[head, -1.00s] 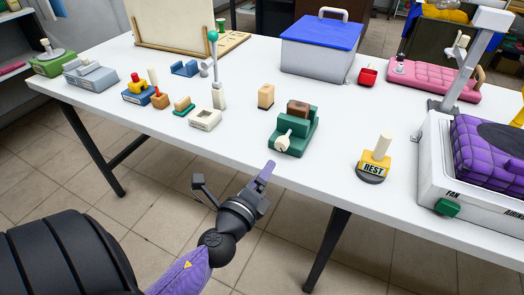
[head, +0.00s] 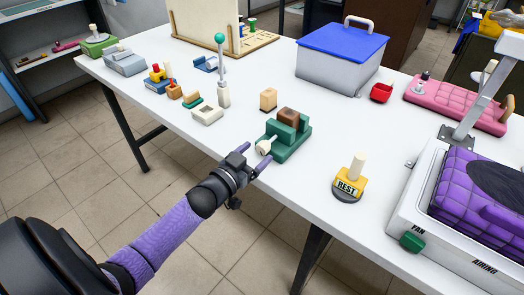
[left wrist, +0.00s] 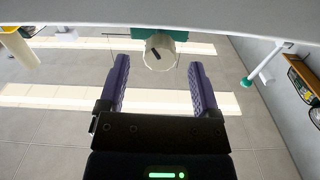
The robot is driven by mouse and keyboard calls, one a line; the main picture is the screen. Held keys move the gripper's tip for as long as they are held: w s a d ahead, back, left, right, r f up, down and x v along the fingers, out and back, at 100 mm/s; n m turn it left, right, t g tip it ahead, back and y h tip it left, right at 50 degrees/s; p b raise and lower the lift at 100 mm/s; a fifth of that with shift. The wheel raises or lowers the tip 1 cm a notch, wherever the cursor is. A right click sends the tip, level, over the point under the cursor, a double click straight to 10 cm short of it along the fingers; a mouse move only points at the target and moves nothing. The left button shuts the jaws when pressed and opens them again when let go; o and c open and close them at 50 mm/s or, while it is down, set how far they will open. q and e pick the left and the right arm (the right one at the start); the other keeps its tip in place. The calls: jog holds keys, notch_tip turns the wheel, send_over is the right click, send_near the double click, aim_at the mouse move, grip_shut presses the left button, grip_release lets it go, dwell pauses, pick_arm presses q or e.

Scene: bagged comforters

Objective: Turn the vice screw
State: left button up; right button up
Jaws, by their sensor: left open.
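The green vice (head: 292,140) stands near the front edge of the white table, with a brown block (head: 288,116) between its jaws. Its cream screw knob (head: 264,146) sticks out of the side facing me. My left gripper (head: 254,157) is open at the table's front edge, its purple fingers pointing at the knob. In the left wrist view the round knob (left wrist: 160,54) with a dark mark lies just ahead of and between the fingertips, apart from both. A strip of the green vice (left wrist: 150,31) shows behind it. My right gripper is not in view.
A yellow REST stand (head: 348,186) with a cream post is right of the vice. A wooden block (head: 268,99) and a lever with a green ball (head: 220,38) are behind and left. An airing machine (head: 410,219) fills the right side.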

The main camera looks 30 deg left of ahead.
pick_arm(q)
jog(key=shift+w+f, duration=0.1)
jog(key=shift+w, duration=0.7)
jog(key=shift+w+d+b, duration=0.1)
jog(key=shift+w+b, duration=0.2)
jog(key=shift+w, duration=0.35)
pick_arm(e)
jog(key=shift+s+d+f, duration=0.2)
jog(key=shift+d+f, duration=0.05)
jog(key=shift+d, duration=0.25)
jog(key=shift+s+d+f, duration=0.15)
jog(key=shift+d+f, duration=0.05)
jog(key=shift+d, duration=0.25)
pick_arm(q)
grip_shut()
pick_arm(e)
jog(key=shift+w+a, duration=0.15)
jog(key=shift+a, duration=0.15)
